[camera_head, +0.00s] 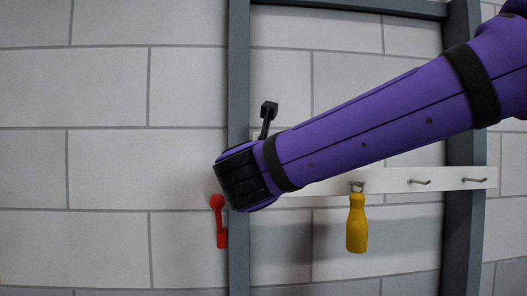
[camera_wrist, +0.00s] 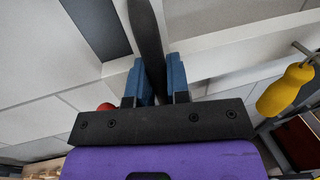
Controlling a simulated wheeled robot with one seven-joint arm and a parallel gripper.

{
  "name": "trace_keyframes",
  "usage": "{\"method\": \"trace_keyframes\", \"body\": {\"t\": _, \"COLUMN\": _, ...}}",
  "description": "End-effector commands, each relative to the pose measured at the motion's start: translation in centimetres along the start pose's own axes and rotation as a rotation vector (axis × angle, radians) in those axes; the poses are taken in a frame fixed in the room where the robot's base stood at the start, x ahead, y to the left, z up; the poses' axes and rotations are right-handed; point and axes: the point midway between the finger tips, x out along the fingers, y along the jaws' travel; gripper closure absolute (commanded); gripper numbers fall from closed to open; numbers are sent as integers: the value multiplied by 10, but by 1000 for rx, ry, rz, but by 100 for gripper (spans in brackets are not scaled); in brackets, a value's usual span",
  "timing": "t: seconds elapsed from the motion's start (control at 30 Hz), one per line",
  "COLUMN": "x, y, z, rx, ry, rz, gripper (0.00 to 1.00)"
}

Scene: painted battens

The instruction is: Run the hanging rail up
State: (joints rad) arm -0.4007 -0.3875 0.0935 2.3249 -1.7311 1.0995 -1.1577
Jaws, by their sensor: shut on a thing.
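The hanging rail (camera_head: 445,177) is a white board with metal hooks, running across between two grey uprights in the head view. Its left end is hidden behind my arm. A yellow bottle-shaped thing (camera_head: 357,222) hangs from one hook; it also shows in the wrist view (camera_wrist: 285,90). My gripper (camera_wrist: 159,78) has its blue fingers shut on a black bar-like handle (camera_wrist: 148,40). In the head view a black piece with a blocky end (camera_head: 268,110) sticks up above my wrist. The fingers are hidden there.
The left upright (camera_head: 238,90) and right upright (camera_head: 467,215) stand against a pale block wall. A red lever (camera_head: 219,222) is beside the left upright, just below my wrist; red also shows in the wrist view (camera_wrist: 106,106). A grey crossbar (camera_head: 345,8) spans the top.

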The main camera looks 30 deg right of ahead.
Motion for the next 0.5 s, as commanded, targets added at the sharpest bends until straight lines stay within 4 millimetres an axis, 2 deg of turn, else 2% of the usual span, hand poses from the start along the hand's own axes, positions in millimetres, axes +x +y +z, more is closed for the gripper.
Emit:
{"method": "trace_keyframes", "body": {"t": 0.17, "x": 0, "y": 0, "z": 0, "rx": 0, "ry": 2, "rz": 1, "gripper": 100}}
{"method": "trace_keyframes", "body": {"t": 0.2, "x": 0, "y": 0, "z": 0, "rx": 0, "ry": 2, "rz": 1, "gripper": 81}}
{"method": "trace_keyframes", "body": {"t": 0.3, "x": 0, "y": 0, "z": 0, "rx": 0, "ry": 1, "rz": 1, "gripper": 59}}
{"method": "trace_keyframes", "body": {"t": 0.5, "x": 0, "y": 0, "z": 0, "rx": 0, "ry": 1, "rz": 0, "gripper": 59}}
